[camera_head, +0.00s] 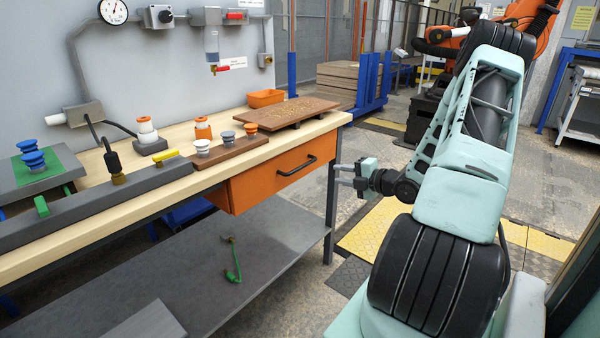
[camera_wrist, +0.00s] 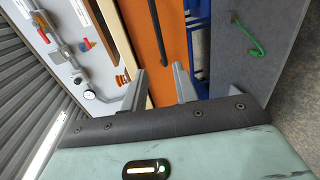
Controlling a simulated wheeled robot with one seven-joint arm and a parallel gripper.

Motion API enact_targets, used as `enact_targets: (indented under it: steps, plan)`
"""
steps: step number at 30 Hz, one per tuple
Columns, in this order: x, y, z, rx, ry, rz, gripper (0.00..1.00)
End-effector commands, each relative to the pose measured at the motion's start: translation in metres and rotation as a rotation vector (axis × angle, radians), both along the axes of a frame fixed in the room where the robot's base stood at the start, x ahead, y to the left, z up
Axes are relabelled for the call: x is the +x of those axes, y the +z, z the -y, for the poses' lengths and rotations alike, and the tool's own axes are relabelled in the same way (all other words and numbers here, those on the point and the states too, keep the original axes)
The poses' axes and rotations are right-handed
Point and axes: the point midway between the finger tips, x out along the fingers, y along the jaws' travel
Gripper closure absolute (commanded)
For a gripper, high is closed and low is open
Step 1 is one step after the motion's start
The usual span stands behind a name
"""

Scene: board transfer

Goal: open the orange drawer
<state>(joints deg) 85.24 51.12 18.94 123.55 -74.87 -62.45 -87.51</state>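The orange drawer (camera_head: 262,187) sits under the wooden workbench top, its front about flush with the bench edge, so it looks closed. Its black bar handle (camera_head: 297,166) runs along the upper front. My gripper (camera_head: 338,175) is open and empty, to the right of the handle and apart from it in the head view. In the wrist view the drawer front (camera_wrist: 138,28) fills the upper middle. The handle (camera_wrist: 156,30) is a dark bar, its near end lying ahead of the gap between my two spread fingers (camera_wrist: 159,80).
The workbench top (camera_head: 185,137) carries a brown board (camera_head: 290,112), an orange bin (camera_head: 265,98) and several small knobs. A grey lower shelf (camera_head: 240,245) holds a green hooked item (camera_head: 234,272). The bench leg (camera_head: 331,205) stands close to my gripper.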

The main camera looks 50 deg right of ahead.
Motion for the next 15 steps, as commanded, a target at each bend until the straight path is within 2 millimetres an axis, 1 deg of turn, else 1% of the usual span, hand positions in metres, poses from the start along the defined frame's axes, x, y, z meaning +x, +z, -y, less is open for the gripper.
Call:
enact_targets:
  steps: [5, 15]
  plan:
    - [0.024, -0.004, -0.001, 0.002, 0.004, 0.001, 0.71]
    - [0.093, -0.019, -0.001, 0.003, 0.003, 0.001, 0.71]
